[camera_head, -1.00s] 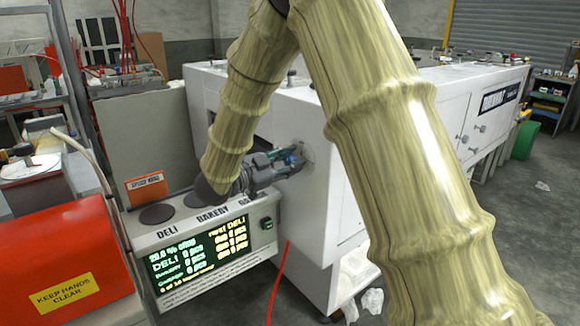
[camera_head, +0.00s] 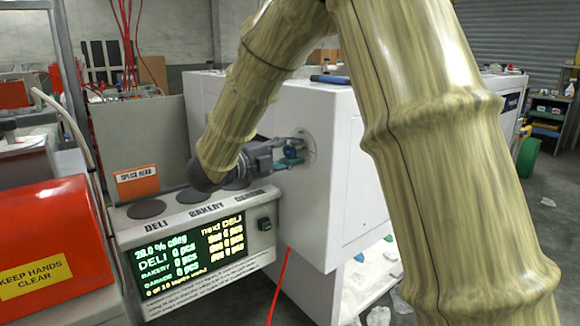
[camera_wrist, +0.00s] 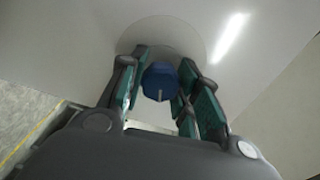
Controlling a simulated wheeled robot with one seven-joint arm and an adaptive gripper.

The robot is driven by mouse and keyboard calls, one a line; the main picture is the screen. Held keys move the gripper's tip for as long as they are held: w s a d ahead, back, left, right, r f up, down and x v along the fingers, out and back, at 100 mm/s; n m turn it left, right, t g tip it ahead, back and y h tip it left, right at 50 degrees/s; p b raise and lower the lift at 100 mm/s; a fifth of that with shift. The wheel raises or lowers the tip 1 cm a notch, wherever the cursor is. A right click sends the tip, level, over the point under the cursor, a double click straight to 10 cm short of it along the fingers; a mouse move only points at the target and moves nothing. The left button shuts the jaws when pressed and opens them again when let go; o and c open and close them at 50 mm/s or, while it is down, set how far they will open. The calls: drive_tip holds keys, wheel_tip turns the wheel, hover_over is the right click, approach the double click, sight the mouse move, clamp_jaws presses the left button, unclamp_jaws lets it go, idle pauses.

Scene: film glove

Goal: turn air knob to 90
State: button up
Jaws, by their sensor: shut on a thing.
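The air knob (camera_wrist: 160,78) is a small blue faceted knob with a white pointer line. In the wrist view the line points toward the bottom of the picture. The knob sits in front of a round pale plate (camera_wrist: 168,38) on a white panel. My gripper (camera_wrist: 161,84) has its green-padded fingers on both sides of the knob and is shut on it. In the head view my gripper (camera_head: 297,152) reaches the left side of the white machine (camera_head: 325,115); the knob is mostly hidden there by the fingers. No scale marks are legible around the knob.
A red housing (camera_head: 50,240) marked "KEEP HANDS CLEAR" is at the far left. A red cable (camera_head: 278,285) hangs below. Crumpled clear film (camera_head: 378,315) lies on the floor.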

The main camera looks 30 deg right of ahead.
drive_tip(key=shift+f+m+b, duration=0.25)
drive_tip(key=shift+m+b, duration=1.45)
drive_tip(key=shift+b, duration=0.35)
drive_tip(key=shift+r, duration=0.15)
drive_tip(key=o, duration=1)
drive_tip(key=a, duration=0.8)
drive_tip(key=s+a, duration=0.1)
drive_tip(key=a, duration=0.3)
